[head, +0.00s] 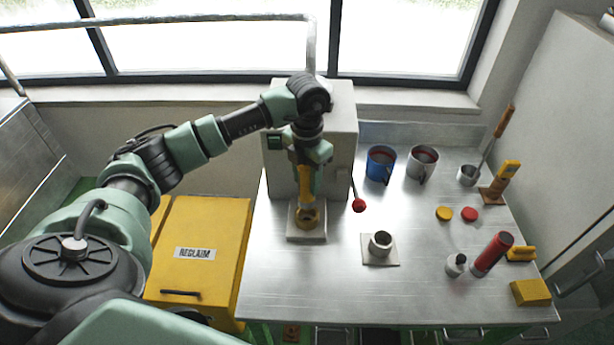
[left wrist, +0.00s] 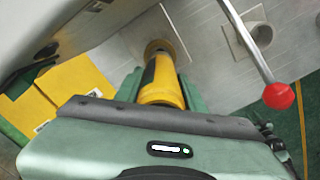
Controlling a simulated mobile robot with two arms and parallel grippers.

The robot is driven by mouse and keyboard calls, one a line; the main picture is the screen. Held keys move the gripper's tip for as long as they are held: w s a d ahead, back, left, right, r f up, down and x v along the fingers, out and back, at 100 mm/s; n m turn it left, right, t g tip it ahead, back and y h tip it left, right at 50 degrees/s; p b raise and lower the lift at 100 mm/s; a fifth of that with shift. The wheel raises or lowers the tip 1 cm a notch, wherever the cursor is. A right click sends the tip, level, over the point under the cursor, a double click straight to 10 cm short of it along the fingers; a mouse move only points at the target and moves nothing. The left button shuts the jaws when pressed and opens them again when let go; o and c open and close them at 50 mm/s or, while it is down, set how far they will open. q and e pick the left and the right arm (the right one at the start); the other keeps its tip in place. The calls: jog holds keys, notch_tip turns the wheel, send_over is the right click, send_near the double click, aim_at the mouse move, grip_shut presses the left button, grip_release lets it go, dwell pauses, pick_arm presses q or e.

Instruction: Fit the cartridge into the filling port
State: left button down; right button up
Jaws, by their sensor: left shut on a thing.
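A yellow cartridge (head: 305,183) with a dark band is held nearly upright by my left gripper (head: 308,163), which is shut on it. Below it is the filling port (head: 308,217), a brass-coloured ring on a pale block at the foot of the grey machine. In the left wrist view the cartridge (left wrist: 163,88) runs between the fingers (left wrist: 158,80), its far end at the port's ring (left wrist: 157,46). The lower end overlaps the port in both views; I cannot tell whether it is inside or just above. My right gripper is not in view.
The machine (head: 340,120) stands behind the port, with a red-knobbed lever (head: 358,205) close on the right. A metal cup on a plate (head: 368,258) stands farther right. Mugs, a red cylinder (head: 492,255) and small items occupy the table's right side. A yellow RECLAIM bin (head: 215,225) is left.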

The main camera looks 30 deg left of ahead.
aim_at(307, 198)
pick_arm(q)
jog(key=shift+f+b, duration=0.75)
jog(key=shift+f, duration=0.6)
jog(key=shift+b, duration=0.35)
dwell(0.5)
jog(key=shift+f, duration=0.35)
jog(key=shift+f+b, duration=1.8)
jog(key=shift+f, duration=0.2)
jog(key=c, duration=0.8)
grip_release()
jog(key=shift+o, duration=0.2)
jog(key=shift+r, duration=0.1)
